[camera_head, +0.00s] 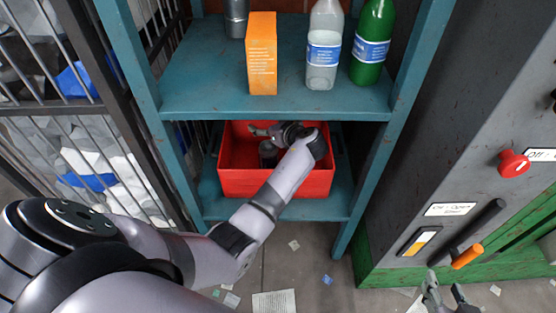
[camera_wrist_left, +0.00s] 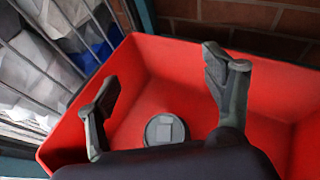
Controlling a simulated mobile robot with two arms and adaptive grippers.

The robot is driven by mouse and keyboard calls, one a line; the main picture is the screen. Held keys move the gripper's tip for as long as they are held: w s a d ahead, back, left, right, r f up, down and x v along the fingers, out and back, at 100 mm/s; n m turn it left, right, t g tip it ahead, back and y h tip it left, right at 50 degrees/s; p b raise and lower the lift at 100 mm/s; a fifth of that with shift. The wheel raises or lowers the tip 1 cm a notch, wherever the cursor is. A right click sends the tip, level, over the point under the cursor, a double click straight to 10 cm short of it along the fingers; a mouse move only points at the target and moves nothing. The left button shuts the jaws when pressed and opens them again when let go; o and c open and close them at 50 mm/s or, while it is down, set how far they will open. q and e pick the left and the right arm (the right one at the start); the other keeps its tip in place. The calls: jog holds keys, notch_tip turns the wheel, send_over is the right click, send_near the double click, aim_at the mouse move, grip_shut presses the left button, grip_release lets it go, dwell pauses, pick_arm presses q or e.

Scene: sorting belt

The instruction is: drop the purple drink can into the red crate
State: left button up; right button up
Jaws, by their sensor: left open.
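The red crate (camera_head: 275,182) stands on the lower shelf of the teal rack. It also fills much of the left wrist view (camera_wrist_left: 175,60). My left gripper (camera_head: 264,138) reaches into the crate; in the left wrist view its two fingers (camera_wrist_left: 168,90) are spread wide with nothing between the tips. A round grey can top (camera_wrist_left: 165,130) shows inside the crate, below and between the fingers. Its side is hidden, so I see no purple and cannot confirm its colour. My right gripper (camera_head: 444,284) is at the bottom right of the head view, fingers apart and empty.
The upper shelf (camera_head: 200,90) holds an orange box (camera_head: 262,55), a clear bottle (camera_head: 324,50), a green bottle (camera_head: 372,45) and a dark can (camera_head: 236,18). A barred cage (camera_head: 90,110) stands left, a grey machine with a red knob (camera_head: 513,163) right. Paper scraps litter the floor.

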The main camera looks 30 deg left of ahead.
pick_arm(q)
jog(key=v, duration=1.1)
